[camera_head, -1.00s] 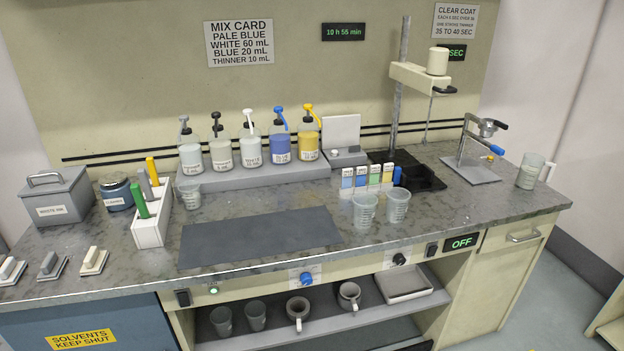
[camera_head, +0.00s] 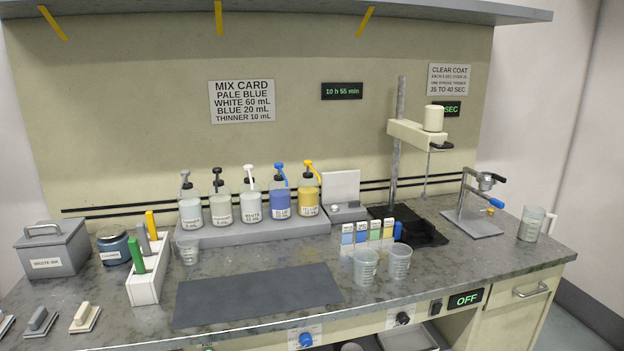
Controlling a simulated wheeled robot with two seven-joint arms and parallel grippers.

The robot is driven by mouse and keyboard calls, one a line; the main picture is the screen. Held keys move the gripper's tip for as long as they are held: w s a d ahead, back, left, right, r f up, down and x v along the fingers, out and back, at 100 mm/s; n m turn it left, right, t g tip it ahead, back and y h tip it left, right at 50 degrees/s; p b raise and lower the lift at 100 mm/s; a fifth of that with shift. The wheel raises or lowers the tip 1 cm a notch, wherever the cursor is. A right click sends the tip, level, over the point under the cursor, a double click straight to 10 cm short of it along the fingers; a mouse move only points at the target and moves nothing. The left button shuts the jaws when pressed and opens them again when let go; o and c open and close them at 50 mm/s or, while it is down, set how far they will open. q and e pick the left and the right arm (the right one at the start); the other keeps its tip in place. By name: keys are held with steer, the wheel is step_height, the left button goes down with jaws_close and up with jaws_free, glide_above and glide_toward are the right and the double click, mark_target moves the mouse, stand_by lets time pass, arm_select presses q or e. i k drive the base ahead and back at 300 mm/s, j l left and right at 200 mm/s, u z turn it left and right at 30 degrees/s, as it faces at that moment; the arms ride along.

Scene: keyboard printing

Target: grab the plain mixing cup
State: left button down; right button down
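Two clear, greyish mixing cups stand side by side right of the dark mat, a left one (camera_head: 364,268) and a right one (camera_head: 398,264). Both seem to carry faint markings. A smaller clear cup (camera_head: 188,251) stands at the left front of the bottle platform. A grey cup with a white handle (camera_head: 531,224) stands at the far right of the bench. Which of these is the plain one I cannot tell. Neither of my grippers is in view.
A dark flat mat (camera_head: 258,296) lies bare on the bench. Pump bottles stand on a grey platform (camera_head: 250,232) behind it. A stirrer stand (camera_head: 401,150) rises behind. A white rack (camera_head: 148,283) holds coloured tools.

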mark_target(189, 251)
steer(key=i+l+u, duration=0.1)
steer(key=u, duration=0.3)
steer(key=l+u, duration=0.2)
steer(key=u, duration=0.2)
steer(key=i+l+u, duration=0.15)
steer(key=l, duration=0.4)
steer(key=i+l+u, duration=0.15)
steer(key=l, duration=0.45)
steer(key=l+u, duration=0.2)
steer(key=l, duration=0.4)
steer(key=i+l, duration=0.1)
steer(key=l, duration=0.65)
